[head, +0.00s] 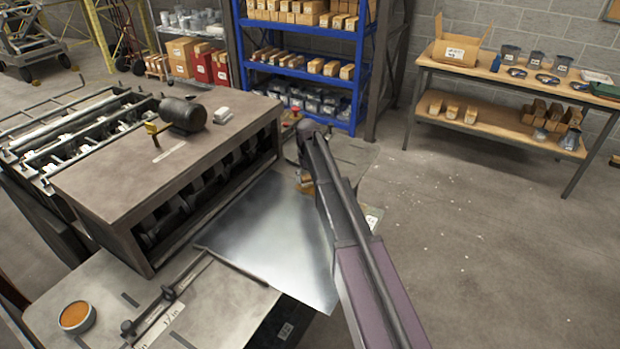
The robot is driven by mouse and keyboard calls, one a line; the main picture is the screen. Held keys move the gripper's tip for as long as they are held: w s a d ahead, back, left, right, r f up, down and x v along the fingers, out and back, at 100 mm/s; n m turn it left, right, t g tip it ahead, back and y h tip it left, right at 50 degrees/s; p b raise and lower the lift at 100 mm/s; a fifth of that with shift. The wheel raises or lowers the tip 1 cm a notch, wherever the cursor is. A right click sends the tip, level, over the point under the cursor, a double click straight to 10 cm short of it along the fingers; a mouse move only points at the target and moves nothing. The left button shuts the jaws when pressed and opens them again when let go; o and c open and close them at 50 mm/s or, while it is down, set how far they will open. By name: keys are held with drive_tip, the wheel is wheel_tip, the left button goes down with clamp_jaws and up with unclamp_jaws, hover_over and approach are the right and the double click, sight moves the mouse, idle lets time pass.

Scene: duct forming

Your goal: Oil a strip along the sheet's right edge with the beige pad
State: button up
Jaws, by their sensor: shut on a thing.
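The bare metal sheet (268,235) lies flat on the machine's table, its far left side against the dark roller opening. My arm crosses over the sheet's right side and hides part of its right edge. My gripper (303,174) is at the far end of the arm, by the sheet's far right corner, and is small and partly hidden. It is shut on the beige pad (306,188), of which only a small yellowish part shows. I cannot tell whether the pad touches the sheet.
A dark rod (237,267) lies by the sheet's near left corner. A gauge bar (165,300) and a round tin with orange contents (76,317) are on the front table. The machine housing (150,165) rises left of the sheet. Open floor (480,240) is to the right.

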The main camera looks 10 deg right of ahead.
sight(302, 191)
drive_tip(key=shift+s+a, duration=0.1)
drive_tip(key=shift+s+a+f, duration=0.1)
drive_tip(key=shift+s+a, duration=0.5)
drive_tip(key=shift+s, duration=0.2)
drive_tip(key=shift+s+a, duration=0.55)
drive_tip(key=shift+s, duration=0.2)
drive_tip(key=shift+r+p, duration=2.95)
drive_tip(key=shift+r, duration=0.1)
drive_tip(key=shift+r+p, duration=1.5)
drive_tip(key=shift+f, duration=0.1)
